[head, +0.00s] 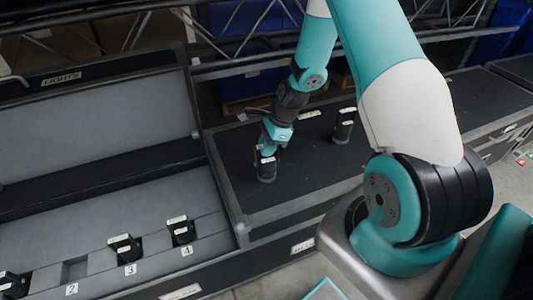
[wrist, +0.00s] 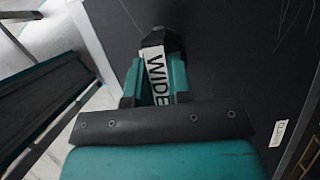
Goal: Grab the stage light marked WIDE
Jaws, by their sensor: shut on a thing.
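The stage light marked WIDE (wrist: 157,72) is a dark body with a white label, seen between my fingers in the wrist view. In the head view this light (head: 267,170) stands upright on the black case top, with my gripper (head: 268,153) above it and around its upper part. My gripper also shows in the wrist view (wrist: 155,85), its teal fingers shut on the light. The lower part of the light is mostly hidden in the wrist view.
Another dark light (head: 343,125) stands on the same case top (head: 310,165), behind and to the right. On the left, an open case labelled LIGHTS (head: 90,165) holds several lights in numbered slots; slot 2 (head: 75,270) is empty. Metal trusses run behind.

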